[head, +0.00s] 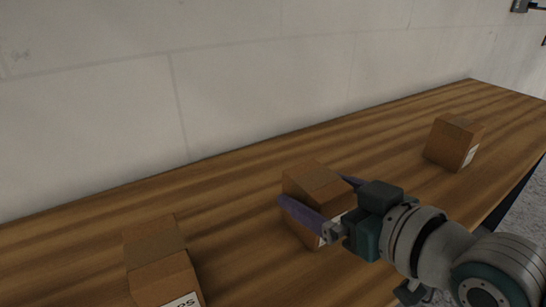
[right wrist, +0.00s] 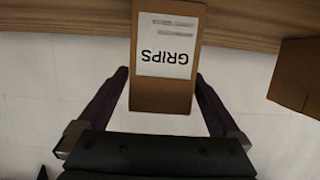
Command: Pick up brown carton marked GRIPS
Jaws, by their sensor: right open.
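The brown carton marked GRIPS (head: 312,187) stands on the wooden bench in the middle of the head view. In the right wrist view the carton (right wrist: 165,94) shows its white label with the word GRIPS upside down. My right gripper (head: 315,190) is open, with one purple finger along the carton's near left side and the other partly hidden behind it. In the right wrist view the fingers of my right gripper (right wrist: 162,78) lie to either side of the carton's lower part, with gaps visible. My left gripper is not in view.
Another brown carton (head: 157,256) with a partly cut-off label stands at the lower left. A third carton (head: 455,142) stands at the right near the bench's front edge. The wooden bench (head: 235,180) runs along a pale block wall (head: 260,75) and is clear between the cartons.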

